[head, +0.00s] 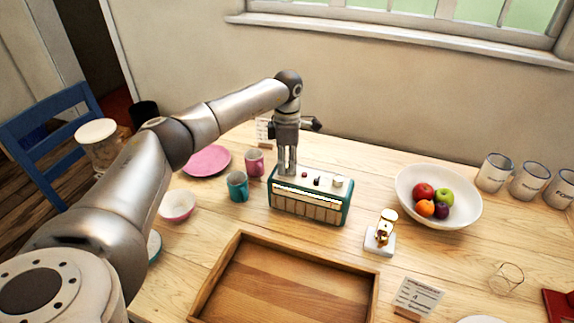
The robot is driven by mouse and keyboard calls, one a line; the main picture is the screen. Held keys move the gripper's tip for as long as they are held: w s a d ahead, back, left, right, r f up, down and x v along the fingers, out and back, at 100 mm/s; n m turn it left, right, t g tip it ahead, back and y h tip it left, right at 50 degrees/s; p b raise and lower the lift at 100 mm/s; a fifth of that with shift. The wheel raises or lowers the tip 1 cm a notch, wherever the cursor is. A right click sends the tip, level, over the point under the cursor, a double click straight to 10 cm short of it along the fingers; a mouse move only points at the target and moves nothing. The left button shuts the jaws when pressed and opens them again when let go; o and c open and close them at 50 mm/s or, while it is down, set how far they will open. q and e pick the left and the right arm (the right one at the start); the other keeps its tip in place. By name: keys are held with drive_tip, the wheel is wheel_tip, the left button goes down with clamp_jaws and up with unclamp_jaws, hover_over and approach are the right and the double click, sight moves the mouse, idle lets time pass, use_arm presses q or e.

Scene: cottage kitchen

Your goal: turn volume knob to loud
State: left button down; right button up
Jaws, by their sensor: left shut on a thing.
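My left gripper (287,171) points straight down at the left end of the radio's top. Its fingers are close together and shut on a small part there, likely a knob, which they hide. I cannot read any volume marking or the knob's angle. My right gripper is not in view.
A teal mug (237,187) and a pink mug (255,163) stand close left of the radio. A wooden tray (236,240) lies in front. A small gold-topped item (386,220) and a fruit bowl (468,218) are to the right.

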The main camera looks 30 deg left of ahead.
use_arm(q)
drive_tip(key=m+b, duration=0.1)
drive_tip(key=m, duration=0.3)
drive_tip(key=shift+m, duration=0.3)
drive_tip(key=m, duration=0.4)
drive_tip(key=shift+d+m+y, duration=0.1)
drive_tip(key=shift+m+y, duration=0.2)
drive_tip(key=c, duration=1.2)
unclamp_jaws()
drive_tip(key=shift+c, duration=0.2)
wheel_tip(320, 180, up, 12)
drive_tip(key=shift+w, duration=0.25)
drive_tip(key=shift+d, duration=0.1)
